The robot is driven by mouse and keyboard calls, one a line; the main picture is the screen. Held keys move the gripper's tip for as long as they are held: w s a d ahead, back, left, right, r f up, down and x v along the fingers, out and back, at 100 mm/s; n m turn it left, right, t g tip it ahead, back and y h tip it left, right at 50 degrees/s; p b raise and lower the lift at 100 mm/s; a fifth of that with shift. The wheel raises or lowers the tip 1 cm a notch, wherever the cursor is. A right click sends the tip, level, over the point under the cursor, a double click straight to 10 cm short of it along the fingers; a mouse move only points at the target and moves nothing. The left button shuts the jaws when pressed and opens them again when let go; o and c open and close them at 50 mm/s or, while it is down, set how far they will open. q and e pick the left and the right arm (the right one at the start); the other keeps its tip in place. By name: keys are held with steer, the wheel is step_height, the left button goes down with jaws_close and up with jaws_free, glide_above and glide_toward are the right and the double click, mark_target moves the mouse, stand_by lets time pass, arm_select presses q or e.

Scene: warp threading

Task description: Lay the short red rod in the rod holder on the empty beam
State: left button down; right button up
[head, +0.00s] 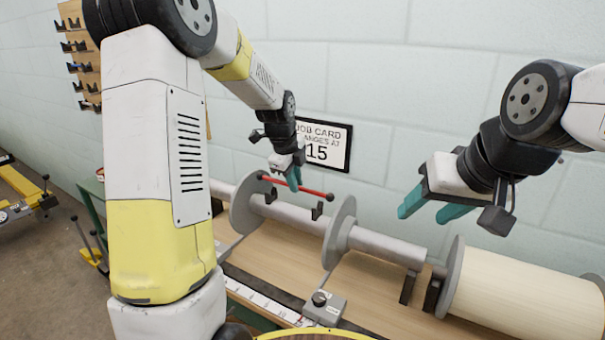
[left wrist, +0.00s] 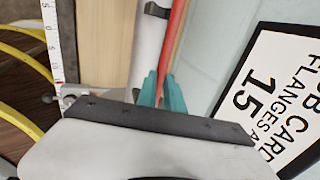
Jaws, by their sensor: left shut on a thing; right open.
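My left gripper (head: 293,182) is shut on the short red rod (head: 316,193), gripping it near its middle. The rod has dark ends and tilts slightly down to the right in the head view. It appears just above the two black hooks of the rod holder (head: 317,210) on the empty grey beam (head: 291,216), between the flanges; I cannot tell whether it touches them. The left wrist view shows the rod (left wrist: 175,35) between the teal fingers (left wrist: 160,92), with one hook (left wrist: 157,10) beside it. My right gripper (head: 425,204) is open and empty, to the right above the beam.
A full cream-wound beam (head: 530,300) lies at the right. A job card (head: 326,146) reading 15 hangs on the wall behind. A grey block with a knob (head: 323,306) and a scale (head: 262,298) are in front.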

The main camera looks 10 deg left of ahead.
arm_select(q)
steer(key=shift+f, duration=2.3)
steer(key=shift+f, duration=0.5)
steer(key=c, duration=1.4)
jaws_free()
steer(key=s+a+r+n+t, duration=0.1)
steer(key=s+a+r+n, duration=0.1)
steer(key=s+r+n, duration=1.2)
steer(key=s+n, duration=0.2)
steer(key=s, duration=0.2)
steer(key=s+r+n+t, duration=0.1)
steer(key=s+r+n, duration=0.1)
steer(key=s, duration=0.3)
steer(key=s+r+n, duration=0.2)
steer(key=s+n, duration=0.1)
steer(key=s, duration=0.2)
steer(key=shift+s+a+r+n+t+h, duration=0.15)
steer(key=shift+s+r+n+t+h, duration=0.15)
steer(key=shift+s+n+h, duration=0.1)
